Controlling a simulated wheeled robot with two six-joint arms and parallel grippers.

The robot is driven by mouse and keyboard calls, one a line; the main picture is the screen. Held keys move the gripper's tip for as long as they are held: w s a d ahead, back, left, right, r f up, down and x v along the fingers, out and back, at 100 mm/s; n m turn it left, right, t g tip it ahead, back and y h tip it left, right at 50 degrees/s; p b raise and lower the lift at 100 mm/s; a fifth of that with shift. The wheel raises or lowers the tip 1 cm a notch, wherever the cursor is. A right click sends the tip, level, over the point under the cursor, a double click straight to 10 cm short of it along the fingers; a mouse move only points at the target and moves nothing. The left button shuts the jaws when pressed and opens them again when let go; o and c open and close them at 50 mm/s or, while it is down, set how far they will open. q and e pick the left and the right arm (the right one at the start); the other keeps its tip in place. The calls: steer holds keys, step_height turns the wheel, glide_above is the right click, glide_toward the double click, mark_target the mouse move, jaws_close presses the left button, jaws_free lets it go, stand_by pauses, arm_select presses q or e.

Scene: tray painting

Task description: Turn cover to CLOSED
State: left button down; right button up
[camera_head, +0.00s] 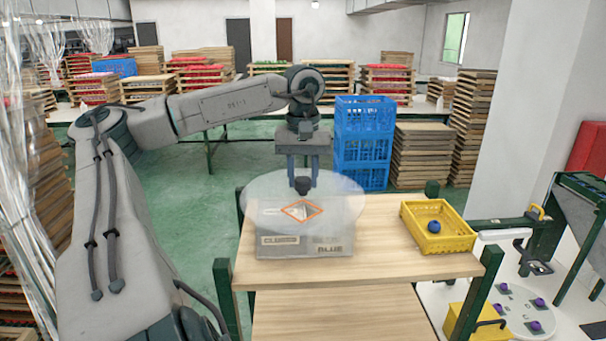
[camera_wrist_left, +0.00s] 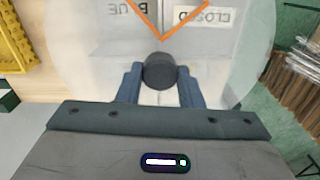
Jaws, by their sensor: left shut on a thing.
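The cover (camera_head: 262,188) is a round, translucent disc on top of a grey box (camera_head: 305,248). It carries an orange diamond outline (camera_head: 302,210) and a dark knob (camera_head: 303,187). The box front has a CLOSED label (camera_head: 280,240) on the left and a BLUE label (camera_head: 330,249) on the right. My left gripper (camera_head: 303,172) points down from above, its fingers shut on the knob. In the left wrist view the knob (camera_wrist_left: 160,72) sits between the fingers, and the orange outline's corner points toward it. The CLOSED label (camera_wrist_left: 203,17) shows there upside down. My right gripper is out of view.
A yellow crate (camera_head: 408,222) with a blue ball (camera_head: 434,227) stands right of the box on the wooden table (camera_head: 390,262). Blue crates (camera_head: 363,150) are stacked behind the table. A white disc with purple knobs (camera_head: 515,312) lies lower right. The table front is clear.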

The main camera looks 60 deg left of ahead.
arm_select(q)
steer(key=shift+r+m, duration=0.1)
steer(key=shift+m, duration=0.8)
steer(key=m, duration=0.4)
steer(key=shift+m+p, duration=0.35)
steer(key=shift+m, duration=0.55)
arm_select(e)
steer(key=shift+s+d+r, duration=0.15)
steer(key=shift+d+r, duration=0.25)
arm_select(q)
steer(key=shift+m, duration=0.3)
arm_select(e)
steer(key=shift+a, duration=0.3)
arm_select(q)
steer(key=c, duration=1)
jaws_free()
